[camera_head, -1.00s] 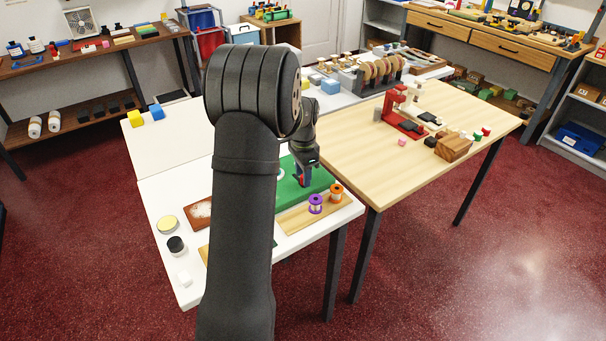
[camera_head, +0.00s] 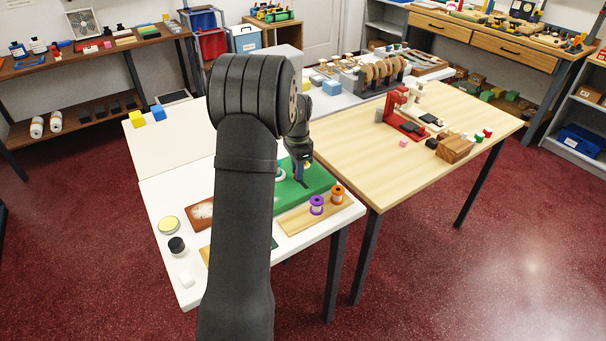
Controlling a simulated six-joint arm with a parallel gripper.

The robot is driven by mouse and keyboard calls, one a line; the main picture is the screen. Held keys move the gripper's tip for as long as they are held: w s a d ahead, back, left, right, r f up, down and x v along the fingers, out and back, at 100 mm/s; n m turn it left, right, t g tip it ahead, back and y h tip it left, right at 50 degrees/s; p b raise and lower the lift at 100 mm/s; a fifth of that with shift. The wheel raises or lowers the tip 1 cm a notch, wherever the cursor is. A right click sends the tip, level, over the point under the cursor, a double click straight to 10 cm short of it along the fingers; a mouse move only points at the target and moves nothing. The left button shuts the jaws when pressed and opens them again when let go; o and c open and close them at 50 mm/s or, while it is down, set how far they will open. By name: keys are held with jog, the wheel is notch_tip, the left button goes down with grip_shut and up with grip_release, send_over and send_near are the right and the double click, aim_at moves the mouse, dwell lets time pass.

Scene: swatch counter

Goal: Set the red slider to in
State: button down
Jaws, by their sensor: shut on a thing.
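The green board (camera_head: 316,179) lies on the white table, partly hidden behind my arm. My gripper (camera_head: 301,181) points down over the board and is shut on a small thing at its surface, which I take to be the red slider. The slider itself is hidden by the fingers, so I cannot make out its position along its track. A pale round part (camera_head: 281,174) shows on the board just left of my gripper, partly behind my arm.
A wooden strip (camera_head: 295,220) with a purple spool (camera_head: 317,205) and an orange spool (camera_head: 338,194) lies in front of the board. A wooden table (camera_head: 370,170) adjoins on the right.

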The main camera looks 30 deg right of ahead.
jog(key=shift+w+r, duration=0.1)
jog(key=shift+w, duration=0.35)
jog(key=c, duration=1.3)
grip_release()
jog(key=shift+w, duration=0.1)
notch_tip(320, 180, up, 17)
jog(key=shift+r, duration=0.15)
notch_tip(320, 180, down, 18)
jog(key=shift+r, duration=0.25)
